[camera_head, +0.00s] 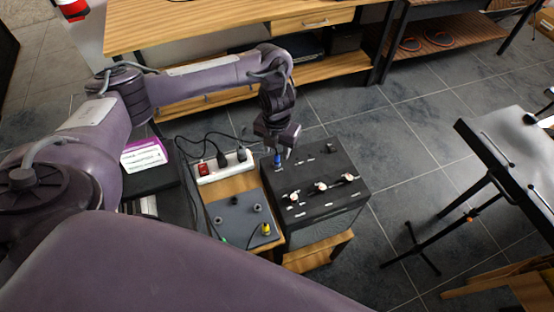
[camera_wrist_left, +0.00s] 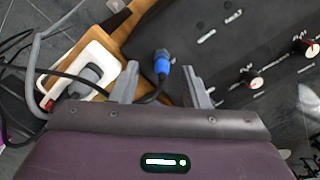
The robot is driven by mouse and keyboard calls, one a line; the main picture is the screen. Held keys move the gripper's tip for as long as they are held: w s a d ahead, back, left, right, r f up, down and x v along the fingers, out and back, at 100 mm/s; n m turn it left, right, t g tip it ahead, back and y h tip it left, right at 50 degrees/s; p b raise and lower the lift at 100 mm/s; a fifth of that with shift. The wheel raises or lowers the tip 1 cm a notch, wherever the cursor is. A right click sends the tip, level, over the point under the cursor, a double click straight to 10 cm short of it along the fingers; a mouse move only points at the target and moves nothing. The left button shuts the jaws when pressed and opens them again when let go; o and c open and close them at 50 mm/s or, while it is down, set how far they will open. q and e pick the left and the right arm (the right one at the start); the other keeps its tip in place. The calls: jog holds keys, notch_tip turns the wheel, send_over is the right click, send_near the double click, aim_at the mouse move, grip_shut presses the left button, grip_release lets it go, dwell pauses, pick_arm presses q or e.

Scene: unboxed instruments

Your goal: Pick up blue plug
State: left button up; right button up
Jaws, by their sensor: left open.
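The blue plug (camera_head: 278,160) stands at the upper left corner of the black instrument box (camera_head: 349,202). In the left wrist view the blue plug (camera_wrist_left: 161,66) shows between and a little beyond the two finger tips, with a dark cable at its near end. My left gripper (camera_head: 282,150) is over that corner of the box, close to the plug. In the left wrist view the left gripper (camera_wrist_left: 163,82) is open with a finger on each side of the plug. I cannot tell the height gap between fingers and plug. My right gripper does not show.
A white power strip (camera_head: 226,166) with a red switch and black plugs lies left of the box. A grey panel (camera_head: 236,223) with round sockets and a yellow plug (camera_head: 266,229) is beside the box. Loose cables run between them. A black stand (camera_head: 505,160) is at right.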

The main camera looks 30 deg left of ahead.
aim_at(277, 154)
pick_arm(q)
jog(key=shift+s+d+f, duration=0.15)
jog(key=shift+s+f, duration=0.05)
jog(key=shift+f, duration=1.7)
grip_shut()
jog(key=shift+r, duration=0.1)
